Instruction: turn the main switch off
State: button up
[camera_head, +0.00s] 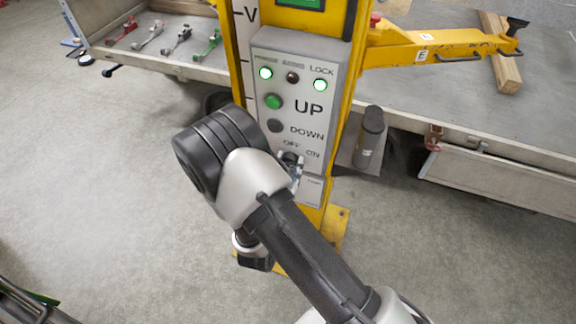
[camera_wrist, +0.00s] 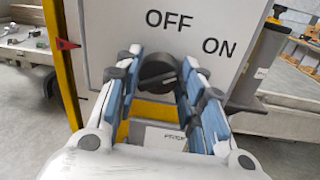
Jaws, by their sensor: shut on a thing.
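The main switch is a black rotary knob (camera_wrist: 158,70) on the light grey control panel (camera_wrist: 110,28). OFF is printed above the knob and ON to its upper right. My gripper (camera_wrist: 159,68) has its two blue-padded fingers on either side of the knob and is shut on it. A ridge on the knob's face seems to lie at a slant; its exact setting is hard to tell. In the head view my gripper (camera_head: 294,166) is at the lower part of the panel (camera_head: 325,135), and my arm and fingers partly hide the knob.
Above the switch are a green UP button (camera_head: 273,101) and a dark DOWN button (camera_head: 275,126). Two green lights glow at the panel's top, with a dark one between them. A dark cylinder (camera_head: 370,135) stands right of the yellow post (camera_head: 349,105). Trailer beds lie behind.

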jog(key=c, duration=0.4)
jog(key=shift+n, duration=0.3)
jog(key=n+p, duration=0.2)
jog(key=n, duration=0.3)
jog(key=n+g+p, duration=0.1)
jog(key=n, duration=0.4)
jog(key=shift+a+n, duration=0.15)
jog(key=shift+n, duration=0.25)
dwell(0.4)
jog(key=o, duration=1.1)
